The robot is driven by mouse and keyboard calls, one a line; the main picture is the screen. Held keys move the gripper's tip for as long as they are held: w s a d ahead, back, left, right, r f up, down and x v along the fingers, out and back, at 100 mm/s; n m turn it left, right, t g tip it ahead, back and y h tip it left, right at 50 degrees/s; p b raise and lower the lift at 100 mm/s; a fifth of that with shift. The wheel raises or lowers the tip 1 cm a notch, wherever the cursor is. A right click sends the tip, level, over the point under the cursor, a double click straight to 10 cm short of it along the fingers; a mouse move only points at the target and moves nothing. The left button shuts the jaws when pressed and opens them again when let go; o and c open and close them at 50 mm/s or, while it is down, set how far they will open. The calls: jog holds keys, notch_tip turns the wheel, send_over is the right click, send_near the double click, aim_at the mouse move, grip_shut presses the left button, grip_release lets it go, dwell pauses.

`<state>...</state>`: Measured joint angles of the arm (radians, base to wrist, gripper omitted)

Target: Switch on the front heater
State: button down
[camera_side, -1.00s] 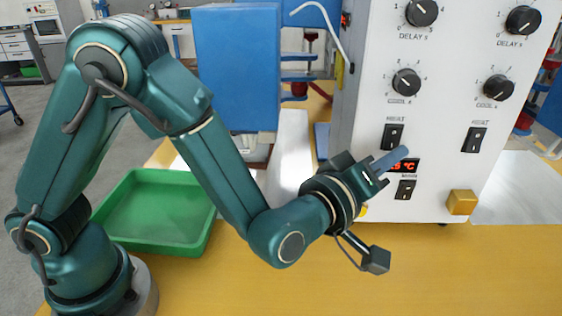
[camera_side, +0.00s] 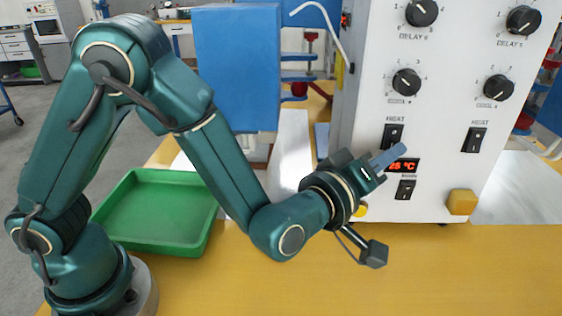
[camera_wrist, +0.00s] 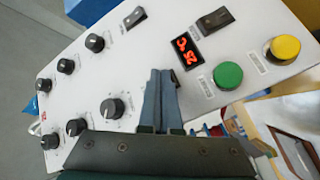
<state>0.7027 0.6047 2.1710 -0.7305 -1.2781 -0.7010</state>
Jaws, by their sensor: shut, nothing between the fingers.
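Two black HEAT rocker switches sit on the white panel in the side view, a left one (camera_side: 392,135) and a right one (camera_side: 474,140). I cannot read which is front, nor tell their positions surely. My gripper (camera_side: 402,149) is shut and empty, its fingertips just below the left switch and above the red display (camera_side: 403,165). In the wrist view the shut fingers (camera_wrist: 160,75) point at the panel. The right switch (camera_wrist: 135,17) shows there; the left one is hidden behind the fingers. Whether the fingertips touch the panel I cannot tell.
Knobs (camera_side: 406,82) stand above the switches. The wrist view shows a green button (camera_wrist: 228,75) and a yellow button (camera_wrist: 285,47). A green tray (camera_side: 155,215) lies left on the yellow table.

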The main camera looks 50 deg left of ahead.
jog(key=shift+w+a, duration=0.2)
dwell(0.3)
jog(key=shift+d, duration=0.1)
jog(key=shift+s+d, duration=0.4)
jog(key=shift+s, duration=0.1)
dwell(0.3)
jog(key=s+d, duration=0.3)
jog(key=shift+s+d+r, duration=0.25)
jog(key=shift+d+r, duration=0.05)
jog(key=shift+r, duration=0.05)
dwell(0.4)
